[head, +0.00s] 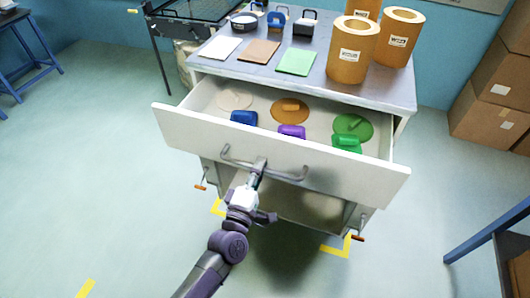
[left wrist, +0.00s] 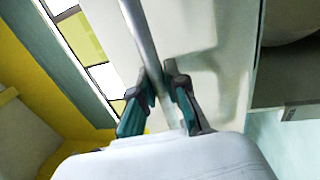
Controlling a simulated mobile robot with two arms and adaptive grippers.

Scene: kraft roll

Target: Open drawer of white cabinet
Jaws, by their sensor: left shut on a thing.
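The white cabinet (head: 390,92) stands ahead of me in the head view. Its drawer (head: 190,135) is pulled well out, so its inside shows. A grey bar handle (head: 292,177) runs across the drawer front; it also shows in the left wrist view (left wrist: 141,40). My left gripper (head: 258,170) is shut on the handle, near its middle. In the left wrist view my two fingers (left wrist: 163,103) lie on either side of the bar. My right gripper is not in view.
The drawer holds a blue block (head: 243,118), a purple block (head: 292,131) and a green block (head: 346,143) near coloured discs. Kraft rolls (head: 350,65) stand on the cabinet top. Cardboard boxes (head: 485,115) are at right. A blue stand (head: 490,232) is at lower right. Floor at left is clear.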

